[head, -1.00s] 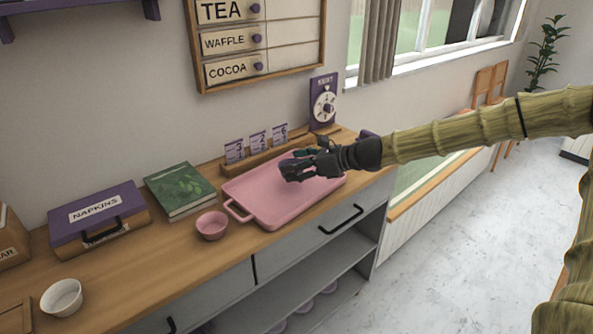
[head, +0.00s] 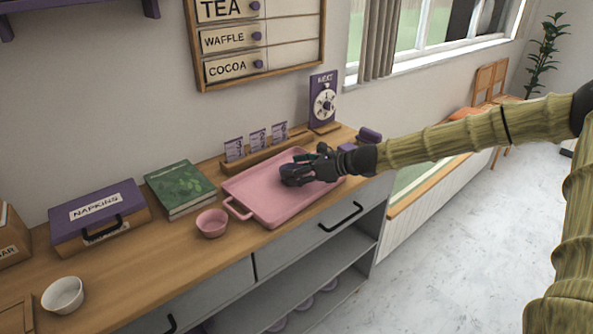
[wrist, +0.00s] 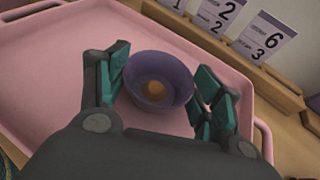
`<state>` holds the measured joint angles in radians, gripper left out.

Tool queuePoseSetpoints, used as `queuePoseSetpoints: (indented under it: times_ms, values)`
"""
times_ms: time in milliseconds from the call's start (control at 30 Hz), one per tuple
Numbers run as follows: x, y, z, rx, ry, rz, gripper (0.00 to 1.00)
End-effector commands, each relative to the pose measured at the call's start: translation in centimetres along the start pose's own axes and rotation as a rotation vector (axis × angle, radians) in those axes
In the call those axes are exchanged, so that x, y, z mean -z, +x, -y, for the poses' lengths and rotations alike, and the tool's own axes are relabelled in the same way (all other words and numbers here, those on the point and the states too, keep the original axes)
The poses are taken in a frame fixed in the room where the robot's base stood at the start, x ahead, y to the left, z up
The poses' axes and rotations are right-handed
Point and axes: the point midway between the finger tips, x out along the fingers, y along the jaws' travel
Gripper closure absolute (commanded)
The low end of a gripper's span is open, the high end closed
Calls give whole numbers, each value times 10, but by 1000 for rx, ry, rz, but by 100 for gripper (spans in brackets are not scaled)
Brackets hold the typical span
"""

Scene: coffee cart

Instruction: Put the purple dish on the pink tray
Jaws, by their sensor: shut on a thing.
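The purple dish (wrist: 159,82) is a small round bowl between my gripper's fingers in the wrist view, with an orange-brown patch at its bottom. My gripper (head: 296,172) is shut on it, over the pink tray (head: 262,207). In the head view the purple dish (head: 288,170) is partly hidden by my fingers. The tray also fills much of the wrist view (wrist: 50,70). The dish is low over the tray's inner surface; I cannot tell whether it touches it.
A pink bowl (head: 212,223) stands by the tray's left handle. A green book (head: 180,188), a napkins box (head: 98,215) and a white bowl (head: 62,295) are further left. A wooden card holder (head: 265,151) and a purple dial sign (head: 323,100) stand behind the tray.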

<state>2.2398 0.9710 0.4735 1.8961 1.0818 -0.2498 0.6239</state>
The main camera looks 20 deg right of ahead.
Motion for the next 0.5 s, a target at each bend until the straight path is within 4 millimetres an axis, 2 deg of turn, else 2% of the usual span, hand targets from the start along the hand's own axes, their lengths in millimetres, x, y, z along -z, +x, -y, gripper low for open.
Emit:
queuePoseSetpoints:
  times_ms: [67,100,200,500]
  values:
    - [3,1,0,0,0,0,62]
    - [2,1,0,0,0,0,31]
    - [2,1,0,0,0,0,13]
    - [2,1,0,0,0,0,12]
